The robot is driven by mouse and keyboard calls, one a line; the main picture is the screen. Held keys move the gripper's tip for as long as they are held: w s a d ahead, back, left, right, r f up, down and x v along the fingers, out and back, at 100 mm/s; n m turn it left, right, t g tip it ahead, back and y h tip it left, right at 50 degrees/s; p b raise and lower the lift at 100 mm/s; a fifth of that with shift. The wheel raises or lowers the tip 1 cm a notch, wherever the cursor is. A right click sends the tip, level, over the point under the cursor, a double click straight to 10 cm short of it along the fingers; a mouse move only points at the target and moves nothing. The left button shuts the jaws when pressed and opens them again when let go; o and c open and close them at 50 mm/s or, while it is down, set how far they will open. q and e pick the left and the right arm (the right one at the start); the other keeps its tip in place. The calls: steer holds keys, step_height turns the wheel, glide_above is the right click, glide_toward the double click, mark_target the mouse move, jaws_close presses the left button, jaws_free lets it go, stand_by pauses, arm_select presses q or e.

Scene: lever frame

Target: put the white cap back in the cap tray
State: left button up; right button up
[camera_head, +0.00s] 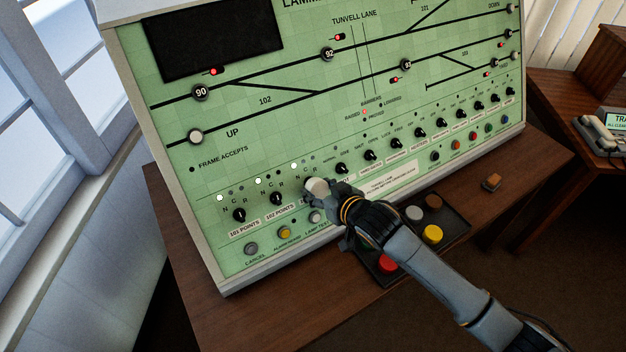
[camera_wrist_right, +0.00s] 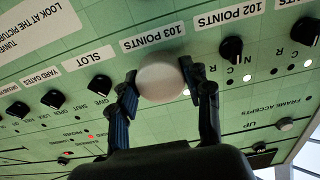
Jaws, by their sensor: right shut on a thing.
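The white cap (camera_head: 317,186) is between the fingers of my right gripper (camera_head: 328,191), which is shut on it. In the right wrist view, the cap (camera_wrist_right: 160,78) is pinched between the two dark fingertips (camera_wrist_right: 166,90). It covers the place of the 103 points switch; I cannot tell whether it touches that switch or the panel. The dark cap tray (camera_head: 455,225) lies on the desk, partly hidden by my right arm. My left gripper is not in view.
The green sloping panel (camera_head: 290,120) carries rows of black rotary knobs and coloured buttons close to my gripper. A telephone (camera_head: 597,135) stands on another desk at far right.

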mark_target(321, 188)
steer(key=shift+p+v, duration=2.4)
steer(key=shift+v, duration=0.4)
steer(key=shift+w, duration=0.1)
steer(key=shift+w+r, duration=0.15)
steer(key=shift+r, duration=0.15)
steer(key=w+d+r+m+t+h+b, duration=0.25)
steer(key=d+r, duration=0.55)
steer(key=r, duration=0.5)
steer(key=s+d+r+m+h+b, duration=0.2)
steer(key=s+d+r+m+h, duration=0.2)
steer(key=d+r, duration=0.5)
steer(key=shift+s+d+h+b, duration=0.4)
steer(key=shift+s+d, duration=0.15)
steer(key=shift+s, duration=0.3)
steer(key=shift+m, duration=0.25)
